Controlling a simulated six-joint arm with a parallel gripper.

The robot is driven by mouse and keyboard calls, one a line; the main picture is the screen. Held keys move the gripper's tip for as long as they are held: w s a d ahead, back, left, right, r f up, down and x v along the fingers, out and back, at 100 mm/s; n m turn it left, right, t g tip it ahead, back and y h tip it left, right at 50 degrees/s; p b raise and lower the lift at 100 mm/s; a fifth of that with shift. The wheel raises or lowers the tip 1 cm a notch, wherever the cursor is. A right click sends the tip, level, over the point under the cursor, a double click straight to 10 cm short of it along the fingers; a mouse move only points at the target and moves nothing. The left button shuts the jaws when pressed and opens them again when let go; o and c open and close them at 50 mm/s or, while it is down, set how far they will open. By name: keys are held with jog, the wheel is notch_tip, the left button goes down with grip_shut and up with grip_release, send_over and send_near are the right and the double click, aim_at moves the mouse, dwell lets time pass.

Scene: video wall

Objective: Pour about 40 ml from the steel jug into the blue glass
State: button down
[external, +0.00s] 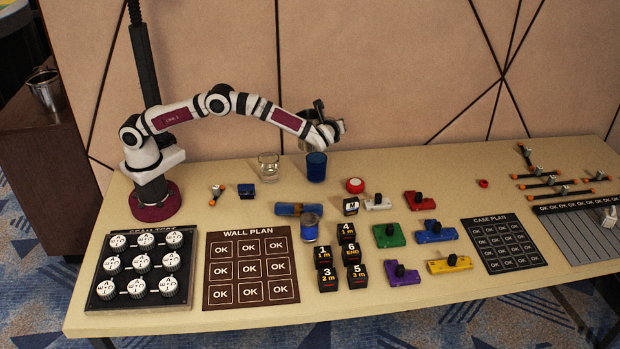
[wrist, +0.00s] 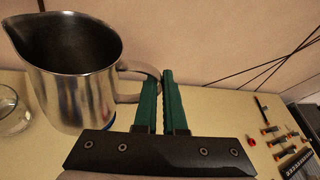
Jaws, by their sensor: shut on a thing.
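The steel jug (wrist: 75,92) hangs at the left of the wrist view, its spout toward the upper left and its dark inside showing no clear liquid level. My gripper (wrist: 160,78) is shut on the jug's handle with its green fingers. In the external view my gripper (external: 328,130) is above the blue glass (external: 316,168), which stands upright on the table. The jug is mostly hidden there behind the gripper and wrist. In the wrist view the jug covers nearly all of the blue glass. I see no stream, and I cannot tell the jug's exact tilt.
A clear glass (external: 268,166) stands just left of the blue glass. The wall is close behind. A metal bucket (external: 46,90) stands on a side cabinet.

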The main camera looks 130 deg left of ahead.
jog(key=shift+r, duration=0.55)
jog(key=w+d+m+t, duration=0.1)
jog(key=w+m+t, duration=0.55)
jog(key=w, duration=0.65)
notch_tip(320, 180, down, 10)
jog(key=shift+d+r+y, duration=0.15)
jog(key=shift+y, duration=0.25)
jog(key=shift+s+t, duration=0.15)
jog(key=shift+t, duration=0.1)
jog(key=s+d+r+n+t+y, duration=0.1)
jog(key=s+r+n+t+y, duration=0.3)
jog(key=s+r+n, duration=0.5)
jog(key=shift+s+r+n, duration=0.25)
jog(key=shift+s+n, duration=1)
jog(key=shift+s, duration=0.55)
